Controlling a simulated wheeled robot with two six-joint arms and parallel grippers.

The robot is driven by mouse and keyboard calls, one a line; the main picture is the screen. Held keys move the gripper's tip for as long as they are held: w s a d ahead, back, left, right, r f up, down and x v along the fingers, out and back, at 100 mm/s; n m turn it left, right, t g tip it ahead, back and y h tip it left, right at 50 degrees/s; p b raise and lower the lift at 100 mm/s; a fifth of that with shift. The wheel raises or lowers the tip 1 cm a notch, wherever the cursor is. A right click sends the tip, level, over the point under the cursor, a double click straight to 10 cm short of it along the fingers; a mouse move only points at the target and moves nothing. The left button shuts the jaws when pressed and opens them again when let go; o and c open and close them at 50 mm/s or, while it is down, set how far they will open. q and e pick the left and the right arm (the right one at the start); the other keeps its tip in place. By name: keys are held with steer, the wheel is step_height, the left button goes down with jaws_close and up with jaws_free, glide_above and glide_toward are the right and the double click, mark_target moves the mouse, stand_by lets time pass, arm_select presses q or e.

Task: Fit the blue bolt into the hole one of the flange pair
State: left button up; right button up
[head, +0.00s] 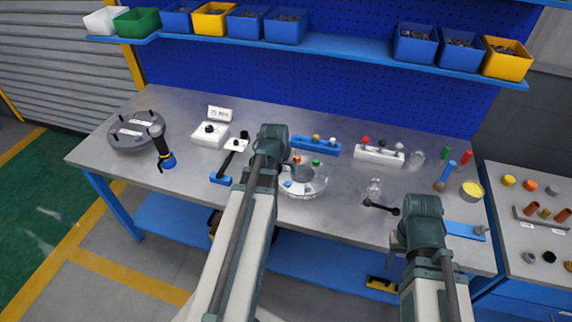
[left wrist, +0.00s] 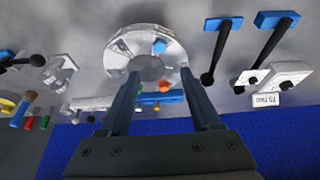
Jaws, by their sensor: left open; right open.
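The clear round flange pair (head: 318,188) lies on the bench just right of my left arm. It also shows in the left wrist view (left wrist: 117,55). A blue bolt head (head: 287,183) shows on its near left part, and in the left wrist view (left wrist: 158,46). Whether it is seated in a hole I cannot tell. An orange head (head: 297,159) and a green head (head: 316,162) show at its far side. My left gripper (left wrist: 160,75) is open and empty over the flange, its fingers apart. My right gripper (head: 421,218) is open at the bench's front right; its fingertips are mostly hidden.
A blue rack (head: 325,150) and a white rack (head: 375,156) with coloured heads stand behind the flange. A black-handled tool (head: 382,207) lies near my right arm. A dark ring (head: 118,138) lies at far left. Bins line the shelf (head: 350,52) above.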

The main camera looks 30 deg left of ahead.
arm_select(q)
steer(key=p+v, duration=0.1)
steer(key=v, duration=0.2)
steer(key=shift+p, duration=0.3)
arm_select(e)
step_height(320, 180, up, 3)
steer(key=shift+f, duration=0.15)
arm_select(q)
steer(key=shift+f, duration=0.1)
steer(key=s+d+f+m+g+b, duration=0.1)
steer(key=s+d+f+m, duration=0.1)
steer(key=d, duration=0.7)
steer(key=s+d+f+m+g+b, duration=0.2)
steer(key=s+d, duration=0.3)
steer(key=d, duration=0.5)
steer(key=s+d+f+m+g+b, duration=0.1)
steer(key=s+d, duration=0.3)
steer(key=d, duration=0.6)
steer(key=shift+s+f+m+g+b, duration=0.2)
steer(key=shift+f+m+g+b, duration=0.15)
steer(key=shift+f+m, duration=0.3)
arm_select(e)
step_height(320, 180, down, 5)
steer(key=shift+r, duration=0.15)
